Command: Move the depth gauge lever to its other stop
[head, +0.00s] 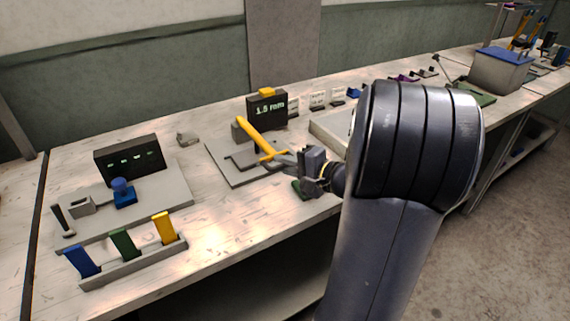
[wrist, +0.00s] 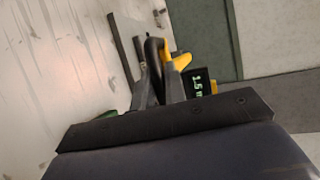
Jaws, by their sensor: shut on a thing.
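The depth gauge (head: 268,108) is a dark box with a yellow top and a green display reading 1.5 mm. It stands on a grey base plate (head: 232,172), and its display also shows in the wrist view (wrist: 197,85). The yellow lever (head: 252,136) slants from upper left down to the right in the head view. My gripper (head: 287,161) is at the lever's lower right end, shut on it. In the wrist view the fingers (wrist: 158,85) close around a dark rounded part next to the yellow lever (wrist: 180,62). The exact contact is partly hidden.
To the left are a dark panel with green marks (head: 130,158), a blue knob (head: 123,192) and a rack (head: 130,268) with blue, green and yellow tabs. White cards (head: 317,100) stand behind. A grey bin with a blue lid (head: 500,70) is far right.

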